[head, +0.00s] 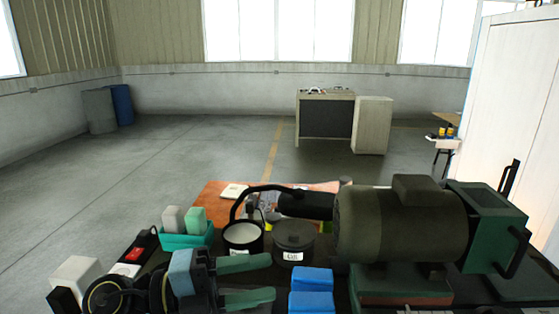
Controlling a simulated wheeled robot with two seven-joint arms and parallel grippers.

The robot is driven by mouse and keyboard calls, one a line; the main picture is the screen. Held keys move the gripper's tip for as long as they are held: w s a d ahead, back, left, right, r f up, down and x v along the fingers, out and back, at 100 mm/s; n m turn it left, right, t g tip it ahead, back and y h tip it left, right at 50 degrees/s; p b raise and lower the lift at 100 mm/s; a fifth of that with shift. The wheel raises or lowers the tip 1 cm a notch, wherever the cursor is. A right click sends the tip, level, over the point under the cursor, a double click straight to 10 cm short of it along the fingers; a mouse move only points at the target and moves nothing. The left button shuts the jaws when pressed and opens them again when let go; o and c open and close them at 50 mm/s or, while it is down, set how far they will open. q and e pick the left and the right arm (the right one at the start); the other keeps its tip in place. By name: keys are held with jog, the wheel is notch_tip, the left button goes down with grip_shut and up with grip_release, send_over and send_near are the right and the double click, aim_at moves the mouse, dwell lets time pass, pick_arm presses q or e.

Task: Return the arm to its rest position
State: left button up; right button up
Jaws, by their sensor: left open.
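My left gripper (272,278) is low in the middle of the head view, with its two green fingers pointing right. The fingers are apart, with nothing visible between them. Its blue and dark body is to their left. The gripper is in front of a dark open pot with a pale inside (243,236) and a dark round container with a white label (293,242). Blue blocks (311,280) are just right of the fingertips. My right gripper does not show.
A large dark motor-like machine (400,225) fills the right of the bench. A teal tray (186,241) with pale and green blocks stands left of the pot. An orange-brown surface (212,190) lies behind. A white cabinet (515,110) stands at right; open floor (190,155) lies beyond.

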pick_arm(q)
jog(key=w+a+r+n+t+y, duration=0.2)
jog(key=a+n+t+y, duration=0.15)
jog(key=n+t, duration=0.45)
jog(key=w+a+r+n+t+y, duration=0.1)
jog(key=w+a+n+t+y, duration=0.1)
jog(key=a+n+t, duration=0.5)
jog(key=s+a+f+n+g+y, duration=0.2)
jog(key=a+f+n+y, duration=0.2)
jog(key=f+n+y, duration=0.4)
jog(key=s+a+f+n+g+y, duration=0.1)
jog(key=a+f+n+g+y, duration=0.1)
jog(key=a+f+n+y, duration=0.6)
jog(key=s+d+f+g+h, duration=0.35)
jog(key=s+f+g, duration=0.9)
jog(key=s, duration=0.55)
notch_tip(320, 180, down, 31)
jog(key=s+b, duration=0.3)
jog(key=b, duration=0.1)
jog(key=s+a+f+b, duration=0.2)
jog(key=s+f, duration=1.3)
jog(key=f, duration=0.1)
jog(key=shift+s+f+g+y, duration=0.3)
jog(key=shift+g, duration=0.05)
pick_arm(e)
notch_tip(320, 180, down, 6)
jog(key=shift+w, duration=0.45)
